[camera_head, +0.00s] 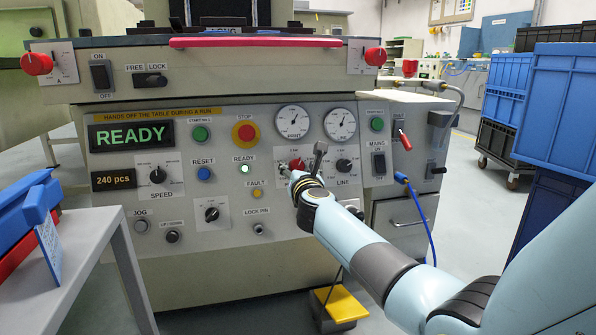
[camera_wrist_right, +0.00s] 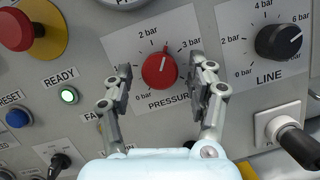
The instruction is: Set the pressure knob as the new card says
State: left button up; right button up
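The red pressure knob (camera_wrist_right: 159,73) sits on the machine's front panel, its white line pointing up and slightly right, between the 2 bar and 3 bar marks. It also shows in the head view (camera_head: 297,164), partly covered by my gripper. My right gripper (camera_wrist_right: 161,79) is open, with one finger on each side of the knob and a visible gap to both sides. It also shows in the head view (camera_head: 302,162). A blue card (camera_head: 48,250) hangs by the bins at the left; its writing is too small to read. My left gripper is not in view.
The black line knob (camera_wrist_right: 279,41) is right of the pressure knob. The lit green ready lamp (camera_wrist_right: 69,95) and red stop button (camera_head: 245,132) are to the left. Two gauges (camera_head: 292,122) are above. The display (camera_head: 131,136) reads READY. Blue crates (camera_head: 556,105) stand at the right.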

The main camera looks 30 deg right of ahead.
jog(key=c, duration=1)
jog(key=shift+n, duration=0.3)
jog(key=shift+d+n+y, duration=0.1)
jog(key=shift+n+y, duration=0.3)
jog(key=shift+n, duration=0.6)
jog(key=shift+n+t+y+p, duration=0.35)
jog(key=shift+n+y, duration=0.15)
jog(key=shift+n, duration=0.5)
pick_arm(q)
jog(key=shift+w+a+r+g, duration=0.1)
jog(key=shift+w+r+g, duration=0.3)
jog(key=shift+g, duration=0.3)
pick_arm(e)
jog(key=shift+s+d+n+y, duration=0.1)
jog(key=shift+n+y, duration=0.5)
jog(key=shift+n, duration=1.2)
pick_arm(q)
jog(key=shift+p, duration=0.3)
pick_arm(e)
jog(key=o, duration=1.1)
